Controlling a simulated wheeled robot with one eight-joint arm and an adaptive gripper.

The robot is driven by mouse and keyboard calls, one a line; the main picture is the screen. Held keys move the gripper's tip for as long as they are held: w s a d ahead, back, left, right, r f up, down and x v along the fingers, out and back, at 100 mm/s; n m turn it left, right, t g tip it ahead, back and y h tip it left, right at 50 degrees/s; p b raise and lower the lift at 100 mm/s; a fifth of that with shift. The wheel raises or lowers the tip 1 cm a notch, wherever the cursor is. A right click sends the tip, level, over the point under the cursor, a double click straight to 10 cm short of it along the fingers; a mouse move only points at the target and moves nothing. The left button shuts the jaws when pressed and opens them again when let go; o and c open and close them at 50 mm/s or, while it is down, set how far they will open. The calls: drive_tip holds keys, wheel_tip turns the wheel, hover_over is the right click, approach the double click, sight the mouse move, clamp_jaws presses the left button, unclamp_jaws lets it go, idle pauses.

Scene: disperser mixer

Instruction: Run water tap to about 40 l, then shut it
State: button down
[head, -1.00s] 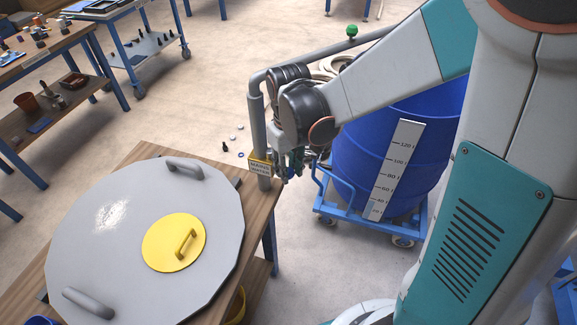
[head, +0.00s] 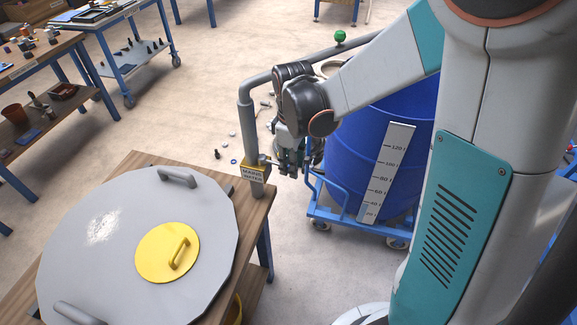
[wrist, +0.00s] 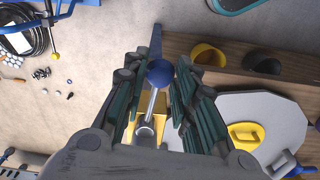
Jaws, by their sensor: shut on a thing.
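The tap is a grey standpipe (head: 248,128) at the table corner, with a yellow "mains water" tag (head: 252,173). Its lever ends in a blue knob (wrist: 159,73), seen between my fingers in the wrist view. My gripper (head: 290,168) is shut on the lever, just right of the tag; the fingers partly hide the grip. The blue drum (head: 345,150) stands right of the tap and carries a white scale (head: 390,160) marked in steps of 20. A light blue strip (head: 363,212) at the scale's foot reaches to about the 40 mark; its exact top is hard to read.
The wooden table (head: 150,160) holds a large grey lid (head: 90,250) with a yellow hatch (head: 170,252). The drum stands on a blue trolley (head: 350,225). Small bits lie on the floor behind the tap.

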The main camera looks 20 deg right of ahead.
drive_tip(key=shift+w+d+n, duration=0.3)
drive_tip(key=shift+w+n, duration=0.1)
drive_tip(key=shift+n, duration=0.3)
drive_tip(key=c, duration=1.3)
unclamp_jaws()
wheel_tip(320, 180, up, 12)
drive_tip(key=shift+s, duration=0.1)
drive_tip(key=s+r+m+t, duration=0.2)
drive_tip(key=s+m+t, duration=0.5)
drive_tip(key=s+m, duration=0.4)
drive_tip(key=s, duration=0.4)
